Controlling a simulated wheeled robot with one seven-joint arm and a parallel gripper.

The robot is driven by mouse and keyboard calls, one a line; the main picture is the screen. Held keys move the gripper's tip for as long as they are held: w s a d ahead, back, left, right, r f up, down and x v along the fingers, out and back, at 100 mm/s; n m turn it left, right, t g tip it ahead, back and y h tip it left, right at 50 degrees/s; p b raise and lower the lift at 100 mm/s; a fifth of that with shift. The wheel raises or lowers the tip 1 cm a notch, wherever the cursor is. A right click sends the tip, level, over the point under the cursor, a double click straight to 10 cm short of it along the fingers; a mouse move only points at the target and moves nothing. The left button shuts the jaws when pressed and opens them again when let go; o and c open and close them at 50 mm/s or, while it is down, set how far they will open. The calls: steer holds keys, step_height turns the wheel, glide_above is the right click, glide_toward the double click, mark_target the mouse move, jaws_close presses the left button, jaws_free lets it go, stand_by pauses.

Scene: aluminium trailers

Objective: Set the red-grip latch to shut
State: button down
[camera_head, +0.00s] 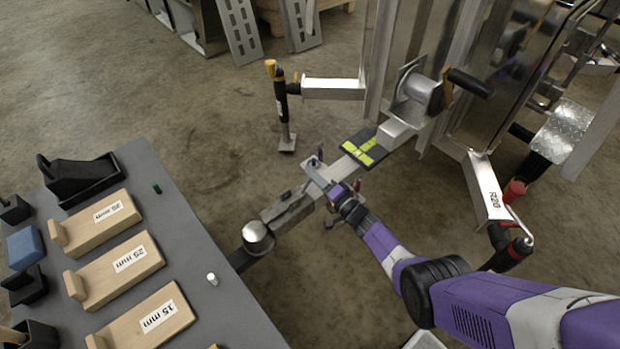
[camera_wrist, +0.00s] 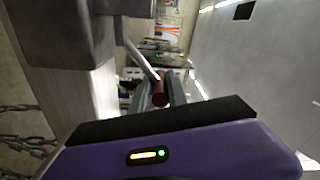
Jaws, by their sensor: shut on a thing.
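The red-grip latch shows its red grip (camera_wrist: 159,92) in the wrist view, at the end of a thin pale lever (camera_wrist: 143,62) that slants down from upper left. My gripper (camera_wrist: 161,95) is closed around the red grip, one finger on each side. In the head view my gripper (camera_head: 324,181) is over the trailer's drawbar, just behind the coupler (camera_head: 288,211). The coupler's front end is by a round silver ball (camera_head: 257,235).
A grey table (camera_head: 212,316) with labelled wooden blocks (camera_head: 113,268) stands at lower left. A jack with a yellow-topped handle (camera_head: 280,100) stands beyond the drawbar. A bracket marked R20 (camera_head: 488,190) is on the right, near my arm. Chains (camera_wrist: 25,125) hang at left in the wrist view.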

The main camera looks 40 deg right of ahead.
steer(key=shift+a+f+b, duration=0.15)
steer(key=shift+f+b, duration=0.25)
steer(key=shift+f, duration=0.5)
steer(key=c, duration=1.3)
jaws_free()
steer(key=shift+s+r, duration=0.1)
steer(key=shift+r, duration=0.1)
steer(key=s+p, duration=0.3)
steer(key=s, duration=0.4)
steer(key=shift+s+f+p, duration=0.1)
steer(key=shift+s+p, duration=0.2)
